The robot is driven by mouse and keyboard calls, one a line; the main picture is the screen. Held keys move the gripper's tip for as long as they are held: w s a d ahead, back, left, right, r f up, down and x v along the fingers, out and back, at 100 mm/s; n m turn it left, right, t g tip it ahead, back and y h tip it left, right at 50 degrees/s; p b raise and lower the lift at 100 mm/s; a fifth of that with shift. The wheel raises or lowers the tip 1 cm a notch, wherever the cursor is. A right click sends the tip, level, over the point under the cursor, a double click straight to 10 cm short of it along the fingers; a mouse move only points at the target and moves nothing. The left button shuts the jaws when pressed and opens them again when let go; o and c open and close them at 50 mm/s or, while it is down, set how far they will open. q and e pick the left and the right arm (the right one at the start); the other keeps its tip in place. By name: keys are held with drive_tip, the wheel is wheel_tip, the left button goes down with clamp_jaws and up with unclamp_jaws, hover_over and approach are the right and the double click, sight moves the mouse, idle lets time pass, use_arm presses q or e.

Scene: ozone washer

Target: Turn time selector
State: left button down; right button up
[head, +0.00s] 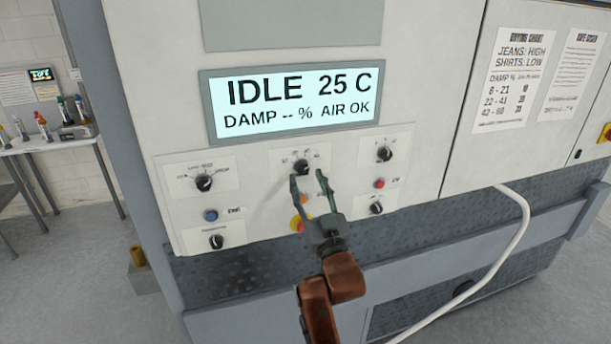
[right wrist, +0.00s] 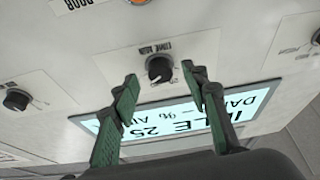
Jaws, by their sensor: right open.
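The middle knob (head: 302,167) sits below the display and also shows in the right wrist view (right wrist: 159,69). My right gripper (head: 307,177) is open, with its green fingertips in front of and around this middle knob. In the right wrist view the fingers (right wrist: 160,76) stand one to each side of the knob, with gaps visible. My left gripper is not in view.
The display (head: 295,103) reads IDLE 25 C, DAMP -- %, AIR OK. A left knob (head: 204,182), an upper right knob (head: 384,154), a blue button (head: 211,215) and a red button (head: 380,184) are nearby. A white hose (head: 512,240) hangs at right.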

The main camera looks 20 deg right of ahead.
drive_tip(key=shift+x, duration=1)
clamp_jaws()
